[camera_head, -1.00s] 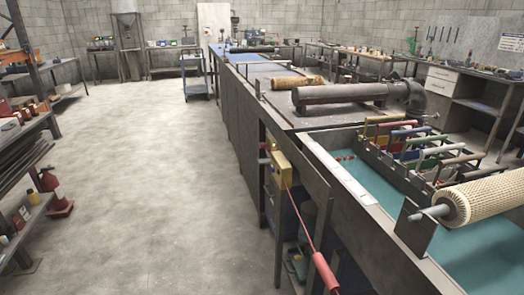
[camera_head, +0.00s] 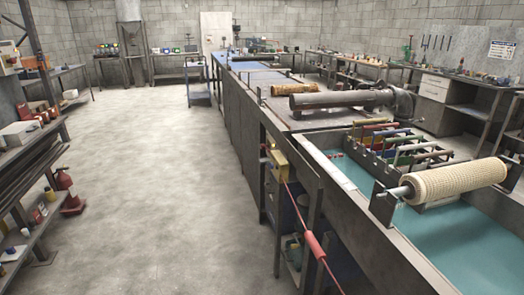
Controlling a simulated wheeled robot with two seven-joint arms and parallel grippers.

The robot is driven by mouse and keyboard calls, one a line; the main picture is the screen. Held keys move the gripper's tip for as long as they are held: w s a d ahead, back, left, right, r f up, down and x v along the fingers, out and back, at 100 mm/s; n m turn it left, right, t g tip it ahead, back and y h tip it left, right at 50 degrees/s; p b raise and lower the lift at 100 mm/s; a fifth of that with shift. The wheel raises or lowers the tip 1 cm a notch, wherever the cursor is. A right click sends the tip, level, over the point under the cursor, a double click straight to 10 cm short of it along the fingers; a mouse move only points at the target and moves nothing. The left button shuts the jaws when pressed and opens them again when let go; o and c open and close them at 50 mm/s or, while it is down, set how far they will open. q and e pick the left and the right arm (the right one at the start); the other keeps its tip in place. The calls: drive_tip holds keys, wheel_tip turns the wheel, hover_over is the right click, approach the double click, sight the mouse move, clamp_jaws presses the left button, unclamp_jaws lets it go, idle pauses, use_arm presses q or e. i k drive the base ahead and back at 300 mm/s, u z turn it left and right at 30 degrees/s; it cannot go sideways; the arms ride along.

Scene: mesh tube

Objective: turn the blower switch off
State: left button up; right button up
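I cannot tell for certain which device is the blower switch. A yellow box (camera_head: 278,163) is mounted on the near side of the long bench, and a thin red rod with a thick red grip (camera_head: 315,246) runs down from it. A pale control box (camera_head: 9,58) with a small red part sits at the upper left edge on a shelf post. A grey pipe-shaped machine (camera_head: 345,99) with a round housing (camera_head: 403,103) lies on the bench. Neither of my grippers shows.
The long bench with a teal water tank (camera_head: 447,235) fills the right side. A mesh roller (camera_head: 455,181) and coloured-handled racks (camera_head: 405,150) sit over the tank. Shelving with a red extinguisher (camera_head: 64,181) lines the left. The concrete floor (camera_head: 160,200) between is clear.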

sight(263, 146)
drive_tip(key=u, duration=0.75)
drive_tip(key=i, duration=0.6)
drive_tip(key=u, duration=0.95)
drive_tip(key=i, duration=1.3)
drive_tip(key=z, duration=0.95)
drive_tip(key=i, duration=0.8)
drive_tip(key=z, duration=1)
